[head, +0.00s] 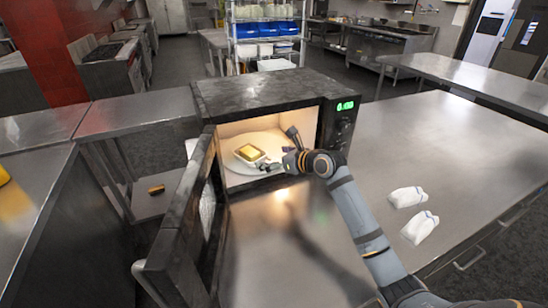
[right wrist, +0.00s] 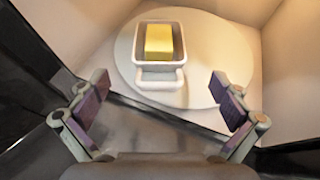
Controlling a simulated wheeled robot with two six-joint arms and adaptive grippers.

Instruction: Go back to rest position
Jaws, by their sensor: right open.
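My right gripper (head: 283,163) is at the mouth of the open microwave (head: 262,92), its arm coming in from the lower right. In the right wrist view the gripper (right wrist: 163,108) is open and empty, its two purple-padded fingers spread wide. In front of it a white dish (right wrist: 160,77) with a handle toward me holds a yellow block like butter (right wrist: 160,42). The dish stands on the round white turntable (right wrist: 213,70) inside the lit microwave, apart from the fingers. The butter also shows in the head view (head: 248,152). My left gripper is not in view.
The microwave door (head: 188,232) stands open toward me at the left. Two white packets (head: 420,227) lie on the steel table (head: 460,140) at the right. A brown item (head: 156,189) lies on a lower surface at left. The table between arm and door is clear.

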